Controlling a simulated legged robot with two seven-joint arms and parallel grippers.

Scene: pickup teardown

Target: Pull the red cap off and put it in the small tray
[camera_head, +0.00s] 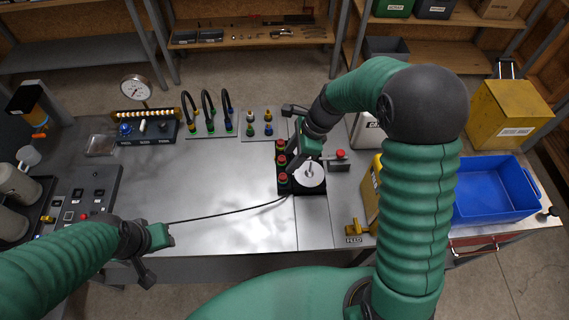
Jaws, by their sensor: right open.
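Several red caps (282,179) stand in a column on the left side of a black unit (308,191) with a pale round disc (312,175). I cannot tell which red cap the task means. My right gripper (293,137) is open just above the back of this unit, close to the caps; it partly hides that area. Nothing shows held in it. A small shallow clear tray (101,145) lies at the left of the bench and looks empty. My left gripper (150,254) is low over the front left of the bench, far from the caps; its jaw opening is unclear.
A black cable (225,214) runs across the bench to the unit. A red-topped grey box (340,160) stands right of it. Connector panels (211,127) and a dial gauge (136,86) are behind. A blue bin (490,190) is at right. The bench's middle left is clear.

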